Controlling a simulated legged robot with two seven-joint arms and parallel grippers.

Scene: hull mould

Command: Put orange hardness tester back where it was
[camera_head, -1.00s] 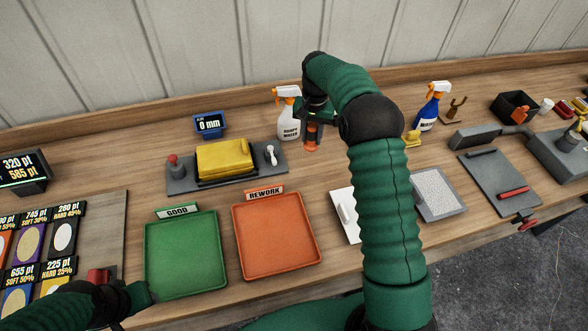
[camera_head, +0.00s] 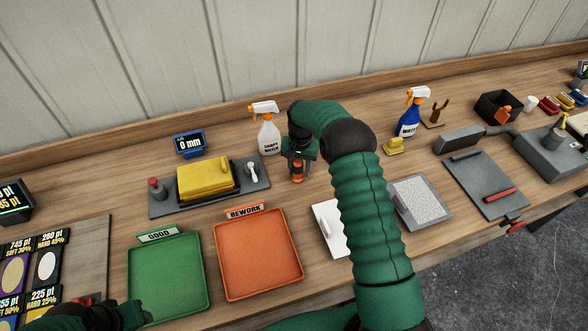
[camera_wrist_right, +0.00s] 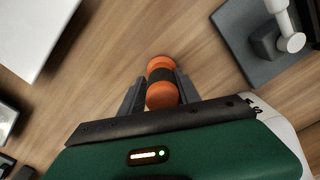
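The orange hardness tester (camera_head: 297,174), a small orange cylinder with a dark band, is between the fingers of my right gripper (camera_head: 298,160), in front of and to the right of the soapy water bottle. In the right wrist view the tester (camera_wrist_right: 161,91) has one grey finger of the gripper (camera_wrist_right: 160,88) on each side, against its dark band. It looks upright, low over the worktop; I cannot tell whether its base touches the wood. My left gripper (camera_head: 138,314) is at the lower left by the green tray, and its fingers are not clear.
A soapy water spray bottle (camera_head: 268,134) stands close behind the right gripper. A grey fixture with a yellow block (camera_head: 205,178) lies to the left. A green tray (camera_head: 166,278) and an orange rework tray (camera_head: 258,254) lie in front. A white plate (camera_head: 328,226) lies partly behind my right arm.

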